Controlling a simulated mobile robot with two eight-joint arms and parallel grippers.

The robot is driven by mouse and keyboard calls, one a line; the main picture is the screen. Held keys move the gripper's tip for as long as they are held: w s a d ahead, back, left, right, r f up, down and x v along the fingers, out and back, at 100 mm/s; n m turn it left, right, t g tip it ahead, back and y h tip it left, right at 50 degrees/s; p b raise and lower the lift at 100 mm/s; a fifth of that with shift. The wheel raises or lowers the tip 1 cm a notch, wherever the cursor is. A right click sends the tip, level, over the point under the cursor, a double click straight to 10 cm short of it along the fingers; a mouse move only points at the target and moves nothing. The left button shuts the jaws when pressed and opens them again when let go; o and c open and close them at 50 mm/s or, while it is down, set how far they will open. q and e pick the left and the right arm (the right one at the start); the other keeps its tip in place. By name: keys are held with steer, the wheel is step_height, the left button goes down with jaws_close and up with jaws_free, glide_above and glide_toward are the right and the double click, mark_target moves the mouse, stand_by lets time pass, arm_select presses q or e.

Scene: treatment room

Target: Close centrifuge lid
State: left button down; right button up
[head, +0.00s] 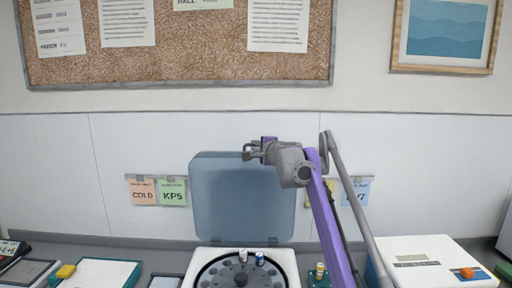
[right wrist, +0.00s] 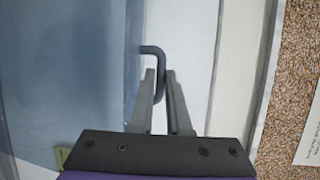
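The centrifuge (head: 202,262) stands at the bottom middle of the head view, and its blue-grey lid (head: 240,200) stands upright, open. The rotor (head: 222,273) shows inside with two capped tubes in it. My right gripper (head: 250,151) is at the lid's top edge, right of its middle. In the right wrist view, the lid (right wrist: 70,70) fills the left side. A dark bent handle (right wrist: 152,50) sticks out from the lid's edge and runs between the fingers of my right gripper (right wrist: 161,78), which look closed on it. My left gripper is not in view.
A white device (head: 428,255) with an orange knob stands at the right. A green rack (head: 318,281) with a tube is beside the centrifuge, partly behind my right arm. A tray (head: 100,272) lies at the left. The wall with a corkboard (head: 180,60) is behind the lid.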

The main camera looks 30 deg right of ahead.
jaws_close()
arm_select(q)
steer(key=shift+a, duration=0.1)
arm_select(e)
steer(key=shift+s, duration=0.15)
stand_by(1.1)
